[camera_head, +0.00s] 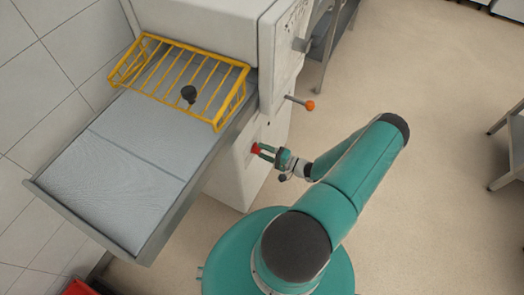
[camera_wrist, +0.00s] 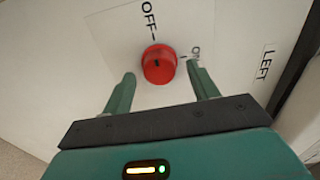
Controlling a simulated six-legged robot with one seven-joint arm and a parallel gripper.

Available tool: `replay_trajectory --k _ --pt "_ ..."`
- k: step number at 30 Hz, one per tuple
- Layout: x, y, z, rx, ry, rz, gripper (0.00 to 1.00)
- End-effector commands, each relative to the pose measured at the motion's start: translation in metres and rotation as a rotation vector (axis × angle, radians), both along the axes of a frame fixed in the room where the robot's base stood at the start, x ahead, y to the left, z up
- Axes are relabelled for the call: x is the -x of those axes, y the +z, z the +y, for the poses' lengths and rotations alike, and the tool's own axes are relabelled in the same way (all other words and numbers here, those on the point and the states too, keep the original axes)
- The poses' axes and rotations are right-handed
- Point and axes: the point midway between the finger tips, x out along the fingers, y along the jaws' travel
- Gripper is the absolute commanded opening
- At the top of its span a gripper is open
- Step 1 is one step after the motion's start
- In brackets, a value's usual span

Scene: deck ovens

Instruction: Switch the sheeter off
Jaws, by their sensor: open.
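The sheeter (camera_head: 200,25) stands at the upper left in the head view, with a pale belt table. Its red rotary knob (camera_wrist: 158,64) sits on a white panel with OFF and ON marks; it also shows in the head view (camera_head: 255,149). A small dark mark is on the knob's face; I cannot tell for sure which label it points to. My gripper (camera_wrist: 161,72) is open, its two green fingers on either side of the knob's lower part. I cannot tell whether they touch it. In the head view my gripper (camera_head: 264,152) reaches the panel from the right.
A yellow wire guard (camera_head: 180,75) lies over the belt (camera_head: 115,165). A lever with an orange ball (camera_head: 310,105) sticks out just above my gripper. A label reading LEFT (camera_wrist: 265,64) is beside the knob. Open floor (camera_head: 440,180) lies to the right.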

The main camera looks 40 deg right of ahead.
Motion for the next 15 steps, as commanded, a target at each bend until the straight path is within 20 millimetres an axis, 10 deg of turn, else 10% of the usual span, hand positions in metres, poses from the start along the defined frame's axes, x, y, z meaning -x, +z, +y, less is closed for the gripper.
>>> replay_trajectory --k 15 --pt "0.100 0.000 -0.036 -0.001 -0.002 0.001 0.59"
